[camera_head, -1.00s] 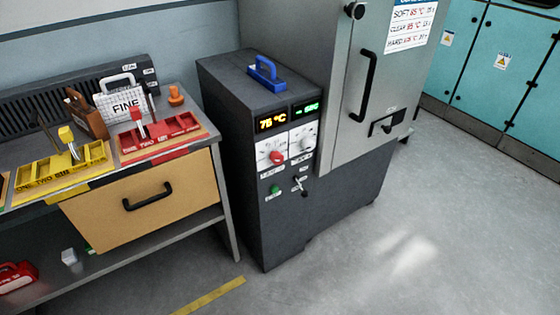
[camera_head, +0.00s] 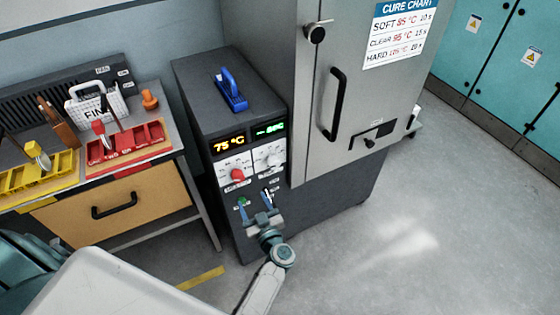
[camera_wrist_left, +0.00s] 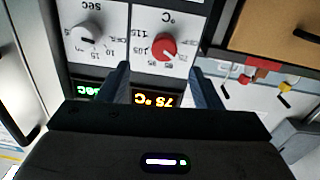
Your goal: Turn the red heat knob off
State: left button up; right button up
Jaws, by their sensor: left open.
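The red heat knob (camera_head: 237,174) sits on a white dial plate on the dark machine's front, below an amber display (camera_head: 229,144) reading 75 °C. In the left wrist view, which is upside down, the red knob (camera_wrist_left: 163,47) is ahead of the fingers, between their lines, on a dial marked °C. My left gripper (camera_head: 258,203) is open and empty, just below the dials in the head view. Its two fingers (camera_wrist_left: 160,80) stand apart in the wrist view and do not appear to touch the knob. My right gripper is not in view.
A white-grey knob (camera_head: 270,160) marked sec is beside the red one, under a green display (camera_head: 269,129). A green button (camera_head: 242,202) is below. The grey cabinet door with a black handle (camera_head: 337,104) is at right. A workbench drawer (camera_head: 140,204) is at left.

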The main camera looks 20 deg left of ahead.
aim_at(239, 179)
pick_arm(q)
jog(key=shift+n, duration=0.3)
jog(key=b+x, duration=0.1)
jog(key=x, duration=0.2)
jog(key=b+x, duration=0.1)
jog(key=x, duration=0.2)
jog(key=b+x, duration=0.1)
jog(key=x, duration=0.3)
jog(key=shift+s+a+r, duration=0.25)
jog(key=shift+a+r, duration=0.1)
jog(key=shift+r, duration=0.05)
jog(key=shift+w+a, duration=0.2)
jog(key=shift+w, duration=0.05)
jog(key=shift+c, duration=0.5)
jog(key=shift+r, duration=0.1)
jog(key=c, duration=0.9)
